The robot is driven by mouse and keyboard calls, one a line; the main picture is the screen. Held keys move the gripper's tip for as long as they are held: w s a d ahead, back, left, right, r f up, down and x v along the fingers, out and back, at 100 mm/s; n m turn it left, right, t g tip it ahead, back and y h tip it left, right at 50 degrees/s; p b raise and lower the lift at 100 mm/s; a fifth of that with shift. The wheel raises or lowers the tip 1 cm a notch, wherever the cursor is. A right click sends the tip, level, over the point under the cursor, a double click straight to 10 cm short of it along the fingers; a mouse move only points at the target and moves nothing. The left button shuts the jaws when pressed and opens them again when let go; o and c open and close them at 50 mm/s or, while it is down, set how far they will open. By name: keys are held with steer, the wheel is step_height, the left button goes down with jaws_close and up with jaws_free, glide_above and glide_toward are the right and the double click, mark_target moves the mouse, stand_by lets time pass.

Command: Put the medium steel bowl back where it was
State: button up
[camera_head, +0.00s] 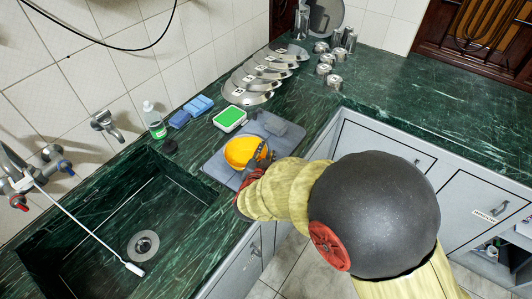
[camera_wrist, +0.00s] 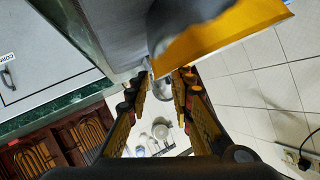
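A yellow bowl (camera_head: 238,152) stands on the grey mat (camera_head: 216,172) beside the sink. It fills the top of the wrist view (camera_wrist: 225,38) as an orange-yellow surface. My gripper (camera_head: 262,154) is at the bowl's right side. In the wrist view my gripper (camera_wrist: 161,84) has its fingers apart, with the bowl's near edge close to the tips; I cannot tell whether they touch it. A row of tagged steel dishes (camera_head: 247,97) leans along the back wall. Several small steel vessels (camera_head: 325,69) stand right of them. I cannot tell which is the medium steel bowl.
The sink (camera_head: 135,225) is left of the mat. A grey item (camera_head: 276,127) lies by the mat's back edge. The right green counter (camera_head: 420,105) is clear.

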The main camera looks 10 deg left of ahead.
steer(key=p+v, duration=0.4)
steer(key=v, duration=0.8)
steer(key=w+d+r+n+g+y, duration=0.1)
steer(key=d+r+g+y, duration=0.15)
steer(key=r, duration=0.45)
steer(key=w+d+r+n+g+y, duration=0.1)
steer(key=d+r+n+y, duration=0.1)
steer(key=d+r, duration=0.35)
steer(key=s+d+r+g+h, duration=0.2)
steer(key=s+d, duration=0.7)
steer(key=d, duration=0.2)
steer(key=s+d+r+n+g+h, duration=0.1)
steer(key=s+d+r+g+h, duration=0.1)
steer(key=s+d, duration=0.7)
steer(key=d+h, duration=0.1)
steer(key=d, duration=0.2)
steer(key=shift+r, duration=0.35)
